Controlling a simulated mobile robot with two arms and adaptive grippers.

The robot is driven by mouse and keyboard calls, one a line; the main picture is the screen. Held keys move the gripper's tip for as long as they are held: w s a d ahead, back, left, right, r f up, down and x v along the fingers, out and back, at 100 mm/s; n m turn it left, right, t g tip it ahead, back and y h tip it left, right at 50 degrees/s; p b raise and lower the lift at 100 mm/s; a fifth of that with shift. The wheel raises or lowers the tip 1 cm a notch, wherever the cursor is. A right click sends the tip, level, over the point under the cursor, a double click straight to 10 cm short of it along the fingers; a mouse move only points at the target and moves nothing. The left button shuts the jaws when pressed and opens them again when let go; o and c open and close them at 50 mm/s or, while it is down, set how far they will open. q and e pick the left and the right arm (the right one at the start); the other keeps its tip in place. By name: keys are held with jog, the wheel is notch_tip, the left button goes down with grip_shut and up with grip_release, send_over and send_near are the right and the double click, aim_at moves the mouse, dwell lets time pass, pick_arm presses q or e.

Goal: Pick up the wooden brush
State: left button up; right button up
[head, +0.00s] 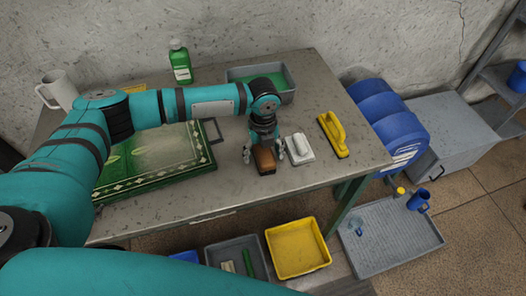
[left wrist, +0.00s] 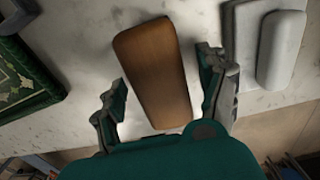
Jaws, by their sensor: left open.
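The wooden brush (head: 264,159) is a brown block lying on the grey worktable, near its front edge. In the left wrist view the brush (left wrist: 154,70) lies lengthwise, with its near part between my fingers. My left gripper (head: 263,153) points down over it and is open, one finger on each side of the brush. The underside of the brush is hidden. My right gripper is not in view.
A white brush (head: 299,150) stands close right of the wooden one, then a yellow brush (head: 332,135). A green patterned rug (head: 150,160) on a board lies left. A grey bin (head: 287,94) and green bottle (head: 180,62) stand behind. Bare tabletop (head: 215,190) lies in front.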

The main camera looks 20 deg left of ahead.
pick_arm(q)
jog(key=shift+f, duration=0.3)
jog(key=c, duration=1.4)
jog(key=shift+o, duration=0.2)
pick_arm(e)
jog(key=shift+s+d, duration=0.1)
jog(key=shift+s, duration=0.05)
pick_arm(q)
jog(key=shift+r, duration=0.15)
jog(key=shift+r+b, duration=0.3)
jog(key=shift+r, duration=0.25)
notch_tip(320, 180, up, 2)
jog(key=shift+b, duration=0.35)
jog(key=s+d+r+b, duration=0.1)
jog(key=s+d+b, duration=0.1)
jog(key=s+d, duration=0.9)
jog(key=shift+s+r+b, duration=0.35)
jog(key=shift+s, duration=0.1)
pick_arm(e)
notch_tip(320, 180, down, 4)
pick_arm(q)
jog(key=shift+a, duration=0.1)
